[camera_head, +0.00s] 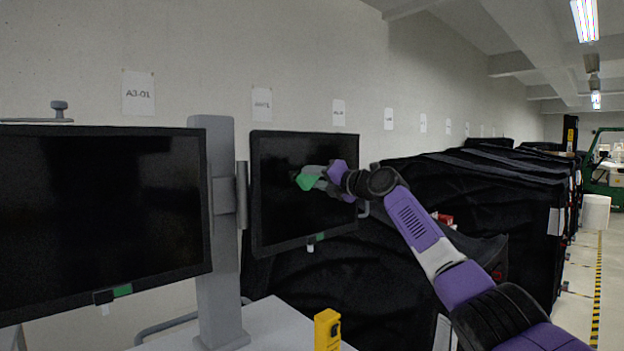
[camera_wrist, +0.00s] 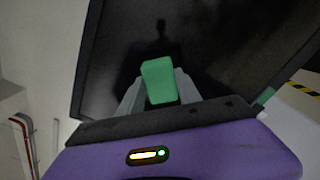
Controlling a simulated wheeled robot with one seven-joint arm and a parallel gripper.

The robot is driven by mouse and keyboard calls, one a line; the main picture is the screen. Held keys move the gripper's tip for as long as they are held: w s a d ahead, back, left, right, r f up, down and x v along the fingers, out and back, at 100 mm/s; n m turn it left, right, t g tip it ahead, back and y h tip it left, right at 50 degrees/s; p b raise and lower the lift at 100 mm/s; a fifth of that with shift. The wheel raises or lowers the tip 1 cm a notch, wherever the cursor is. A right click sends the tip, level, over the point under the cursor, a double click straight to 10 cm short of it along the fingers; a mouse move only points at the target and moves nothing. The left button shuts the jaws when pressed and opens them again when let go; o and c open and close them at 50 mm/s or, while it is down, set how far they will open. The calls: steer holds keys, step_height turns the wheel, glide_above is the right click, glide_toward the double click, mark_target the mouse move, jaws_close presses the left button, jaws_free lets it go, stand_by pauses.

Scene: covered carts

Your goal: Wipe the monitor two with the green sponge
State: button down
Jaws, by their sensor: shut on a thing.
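Two dark monitors stand on a grey post. The left monitor (camera_head: 100,215) is nearer. The right monitor (camera_head: 285,215) is farther back and has my arm in front of it. Which of them is called two, I cannot read. My gripper (camera_head: 307,178) is shut on the green sponge (camera_head: 308,182) in front of the right monitor's screen. In the wrist view the sponge (camera_wrist: 158,80) sticks out from between the grey fingers toward the dark screen (camera_wrist: 215,65). Whether the sponge touches the screen, I cannot tell.
The grey post (camera_head: 218,270) stands between the monitors on a white table top (camera_head: 275,325). A yellow device (camera_head: 327,330) stands at the table's front. Black covered carts (camera_head: 500,190) fill the right side behind my arm. A pale wall lies behind.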

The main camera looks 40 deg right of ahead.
steer(key=shift+s+d+f+b, duration=0.1)
steer(key=shift+d+b, duration=0.3)
steer(key=shift+d, duration=0.25)
steer(key=shift+a+b, duration=1.1)
steer(key=shift+a, duration=1.6)
steer(key=shift+a+b, duration=0.45)
steer(key=shift+a, duration=0.75)
steer(key=shift+s, duration=0.15)
steer(key=shift+s+d+b, duration=0.15)
steer(key=shift+s+b, duration=0.7)
steer(key=shift+s, duration=0.25)
steer(key=shift+s+b, duration=0.85)
steer(key=shift+s, duration=1)
steer(key=shift+s+b, duration=0.75)
steer(key=shift+s, duration=0.7)
